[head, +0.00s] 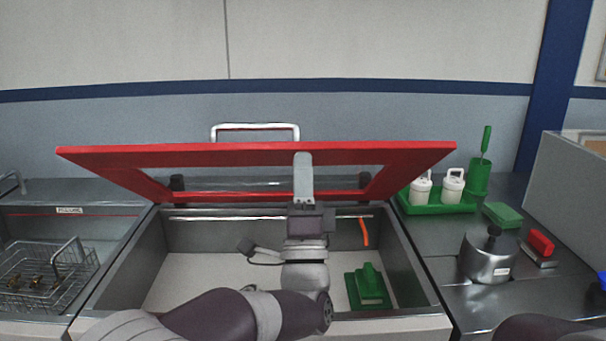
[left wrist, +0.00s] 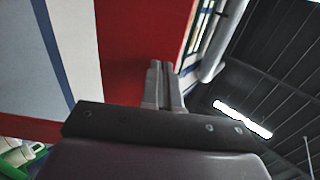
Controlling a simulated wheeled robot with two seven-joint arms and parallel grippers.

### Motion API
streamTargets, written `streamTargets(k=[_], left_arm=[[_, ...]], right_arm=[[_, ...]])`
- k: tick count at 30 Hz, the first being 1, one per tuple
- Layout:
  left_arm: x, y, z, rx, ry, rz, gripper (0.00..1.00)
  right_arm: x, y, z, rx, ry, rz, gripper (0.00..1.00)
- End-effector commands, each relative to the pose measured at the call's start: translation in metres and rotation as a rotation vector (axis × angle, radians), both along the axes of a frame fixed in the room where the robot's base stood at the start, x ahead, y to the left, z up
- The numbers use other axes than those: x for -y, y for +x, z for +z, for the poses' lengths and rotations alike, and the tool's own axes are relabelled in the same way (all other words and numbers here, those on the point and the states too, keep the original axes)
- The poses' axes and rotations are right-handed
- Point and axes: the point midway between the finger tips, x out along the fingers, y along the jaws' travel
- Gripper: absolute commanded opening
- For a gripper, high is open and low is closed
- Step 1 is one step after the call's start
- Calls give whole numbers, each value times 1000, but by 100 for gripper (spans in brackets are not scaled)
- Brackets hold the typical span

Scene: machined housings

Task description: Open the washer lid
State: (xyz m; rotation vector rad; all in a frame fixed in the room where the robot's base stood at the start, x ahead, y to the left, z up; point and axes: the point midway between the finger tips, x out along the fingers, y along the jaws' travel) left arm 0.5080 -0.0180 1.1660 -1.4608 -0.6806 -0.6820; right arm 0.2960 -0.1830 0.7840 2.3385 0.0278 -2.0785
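The washer lid (head: 400,156) is a red frame with a clear window. It stands raised and tilted over the open washer basin (head: 190,275), with its hinge side at the back. A silver bar handle (head: 255,127) shows above the lid's upper edge. My left gripper (head: 303,160) reaches over the basin, its fingers in front of the lid's red rim. In the left wrist view the fingers (left wrist: 161,68) are together with nothing visible between them, against the red underside of the lid (left wrist: 130,45). Whether they touch it is hard to tell. My right gripper is out of view.
Inside the basin are a green block-like fixture (head: 369,288) and an orange strip (head: 364,232). On the right counter stand a green tray (head: 440,208) with white bottles, a metal pot (head: 488,260) and a red brush (head: 541,243). A wire basket (head: 45,275) sits at left.

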Motion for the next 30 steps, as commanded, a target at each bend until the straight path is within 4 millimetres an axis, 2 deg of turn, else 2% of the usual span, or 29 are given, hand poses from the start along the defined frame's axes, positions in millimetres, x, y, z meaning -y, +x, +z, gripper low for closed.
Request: streamTargets(k=[1,6,9,15,22,25,30], left_arm=[[0,5,22,-19,-2,1,0],[-1,36,66,-133,-2,2,0],[-1,59,90,-210,-2,2,0],[0,104,124,-349,0,2,0],[0,145,143,-466,0,2,0],[-1,157,146,-499,-1,2,0],[0,169,147,-531,-1,0,0]], right_arm=[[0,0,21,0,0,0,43],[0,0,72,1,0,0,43],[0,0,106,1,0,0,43],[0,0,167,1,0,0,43],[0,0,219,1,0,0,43],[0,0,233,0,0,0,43],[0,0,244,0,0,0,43]])
